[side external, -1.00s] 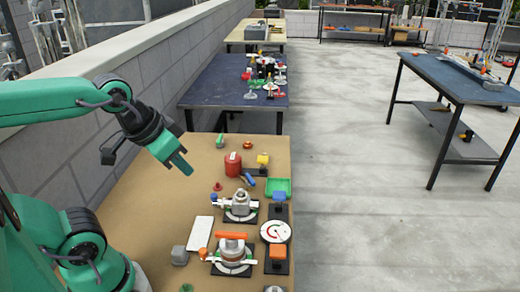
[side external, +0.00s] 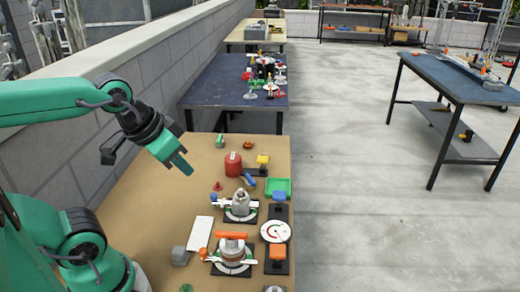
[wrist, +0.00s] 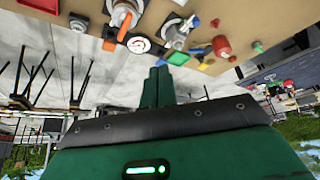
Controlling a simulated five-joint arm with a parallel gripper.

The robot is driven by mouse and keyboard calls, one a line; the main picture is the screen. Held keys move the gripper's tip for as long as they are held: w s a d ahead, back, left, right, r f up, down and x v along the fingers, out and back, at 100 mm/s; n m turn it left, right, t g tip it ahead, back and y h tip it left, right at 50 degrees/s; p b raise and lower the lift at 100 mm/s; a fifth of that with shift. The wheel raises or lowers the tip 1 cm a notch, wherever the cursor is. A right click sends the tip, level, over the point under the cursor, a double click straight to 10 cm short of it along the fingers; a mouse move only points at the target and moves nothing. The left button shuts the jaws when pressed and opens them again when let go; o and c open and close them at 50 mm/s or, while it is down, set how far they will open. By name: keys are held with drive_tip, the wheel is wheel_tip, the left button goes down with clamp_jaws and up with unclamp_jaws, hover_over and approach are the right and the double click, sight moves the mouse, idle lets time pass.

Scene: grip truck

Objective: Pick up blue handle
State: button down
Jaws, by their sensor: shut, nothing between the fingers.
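A small blue handle-like piece (side external: 249,182) lies on the tan table beside the red can (side external: 233,164). A blue block (side external: 279,197) sits on a black base, and a blue knob (side external: 241,196) is at the left of a grey valve; I cannot tell which blue part is the named handle. Blue parts also show in the wrist view, one at the valve (wrist: 194,21) and one near the red can (wrist: 196,51). My gripper (side external: 184,168) is shut and empty, in the air left of these parts. Its fingers show in the wrist view (wrist: 160,73).
A green tray (side external: 278,187), a yellow block (side external: 263,160), a white round gauge (side external: 275,232), an orange-handled valve (side external: 232,250) and a white plate (side external: 200,233) crowd the table. A low block wall (side external: 150,85) runs along the left. The table's front left is mostly clear.

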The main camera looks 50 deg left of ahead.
drive_tip(key=c, duration=1)
unclamp_jaws()
drive_tip(key=n+g, duration=0.6)
drive_tip(key=n, duration=0.9)
hover_over(250, 178)
wheel_tip(250, 178, down, 16)
drive_tip(key=shift+r, duration=0.1)
drive_tip(key=shift+a+f, duration=0.1)
drive_tip(key=shift+f, duration=0.2)
